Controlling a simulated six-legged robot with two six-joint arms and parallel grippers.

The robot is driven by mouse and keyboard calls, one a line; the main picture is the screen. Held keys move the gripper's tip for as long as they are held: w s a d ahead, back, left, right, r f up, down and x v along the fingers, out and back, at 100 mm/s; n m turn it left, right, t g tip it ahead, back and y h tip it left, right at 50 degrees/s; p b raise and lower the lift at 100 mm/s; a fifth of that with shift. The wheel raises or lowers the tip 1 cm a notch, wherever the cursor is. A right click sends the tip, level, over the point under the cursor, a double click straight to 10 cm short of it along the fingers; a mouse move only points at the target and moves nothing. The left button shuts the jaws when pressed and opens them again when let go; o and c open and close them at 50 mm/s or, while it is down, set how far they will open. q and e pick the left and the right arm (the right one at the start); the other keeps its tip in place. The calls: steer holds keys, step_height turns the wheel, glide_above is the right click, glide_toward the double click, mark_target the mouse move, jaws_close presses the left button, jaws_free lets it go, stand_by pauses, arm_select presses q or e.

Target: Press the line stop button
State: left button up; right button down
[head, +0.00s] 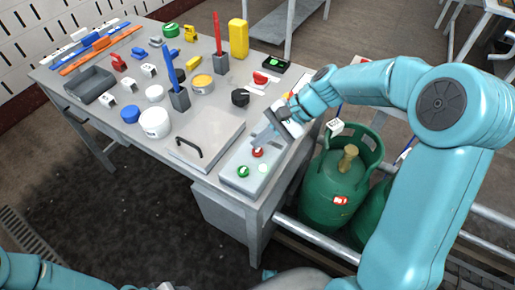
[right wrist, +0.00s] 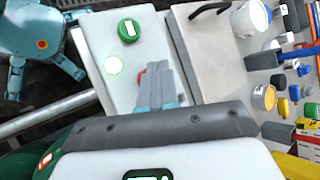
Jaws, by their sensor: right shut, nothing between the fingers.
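A pale control box (head: 233,170) lies at the table's near right corner. On it are a red button (head: 257,152), a green button (head: 243,172) and a pale green round lamp (head: 263,168). My right gripper (head: 260,141) is shut and empty, pointing down at the red button. In the right wrist view the shut fingers (right wrist: 167,92) cover most of the red button (right wrist: 142,77); the green button (right wrist: 128,30) and the lamp (right wrist: 113,65) are clear. I cannot tell whether the fingertips touch the red button. My left arm shows at the lower left; its fingers are out of frame.
A grey lidded panel with a black handle (head: 190,149) lies left of the box. Blocks, tubs and upright red and blue posts stand further back on the table. Green gas cylinders (head: 335,190) stand right of the table, below my right arm.

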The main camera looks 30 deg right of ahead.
mark_target(261, 150)
steer(key=shift+f, duration=0.15)
stand_by(0.5)
steer(key=shift+f+b, duration=0.3)
steer(key=shift+f+b, duration=0.35)
steer(key=shift+f, duration=0.15)
stand_by(0.6)
steer(key=shift+r, duration=0.1)
steer(key=shift+r+p, duration=0.8)
steer(key=shift+r, duration=0.05)
step_height(261, 150, up, 5)
steer(key=p, duration=0.4)
steer(key=shift+r, duration=0.1)
stand_by(0.6)
